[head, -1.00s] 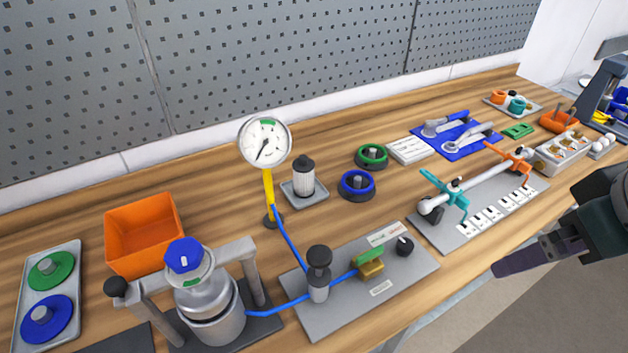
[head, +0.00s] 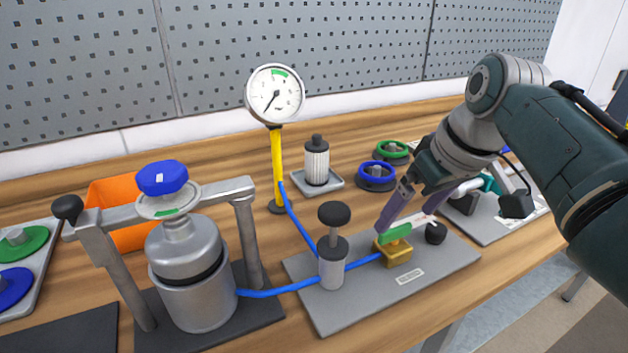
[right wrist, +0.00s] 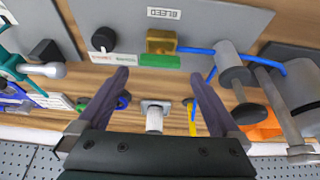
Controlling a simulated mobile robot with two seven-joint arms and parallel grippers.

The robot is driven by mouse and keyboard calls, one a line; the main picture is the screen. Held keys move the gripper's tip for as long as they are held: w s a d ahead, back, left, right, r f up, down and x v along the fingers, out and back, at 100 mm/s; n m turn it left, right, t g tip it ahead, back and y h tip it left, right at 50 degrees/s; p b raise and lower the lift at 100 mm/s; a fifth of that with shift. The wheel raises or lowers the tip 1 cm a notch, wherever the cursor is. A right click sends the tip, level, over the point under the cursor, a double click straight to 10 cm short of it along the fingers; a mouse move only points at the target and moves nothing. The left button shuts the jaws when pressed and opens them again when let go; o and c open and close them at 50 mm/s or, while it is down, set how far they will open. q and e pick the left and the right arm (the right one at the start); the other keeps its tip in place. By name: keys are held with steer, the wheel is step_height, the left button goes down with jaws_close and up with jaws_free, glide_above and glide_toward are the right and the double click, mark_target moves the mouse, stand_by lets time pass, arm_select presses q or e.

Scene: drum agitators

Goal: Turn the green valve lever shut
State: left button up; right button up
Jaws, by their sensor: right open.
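The green valve lever (head: 395,233) sits on top of a brass valve body (head: 398,254) on a grey plate (head: 335,318). The lever lies roughly in line with the blue hose (head: 358,264) that enters the valve from the left. My right gripper (head: 405,221) is open, pointing down at the lever, with one finger on either side in the head view. In the right wrist view the green lever (right wrist: 160,62) lies centred between the open fingertips (right wrist: 160,73), with space to each side. Contact cannot be told. My left gripper is not in view.
A black knob (head: 435,233) stands just right of the valve. A black-topped pump (head: 333,245) stands to its left. Behind are a pressure gauge (head: 275,94) on a yellow stem and a white filter (head: 317,163). A steel vessel (head: 188,280) in a frame stands at left.

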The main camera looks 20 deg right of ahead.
mark_target(396, 229)
steer(key=shift+b+x, duration=0.6)
steer(key=shift+x, duration=1.55)
steer(key=c, duration=1.2)
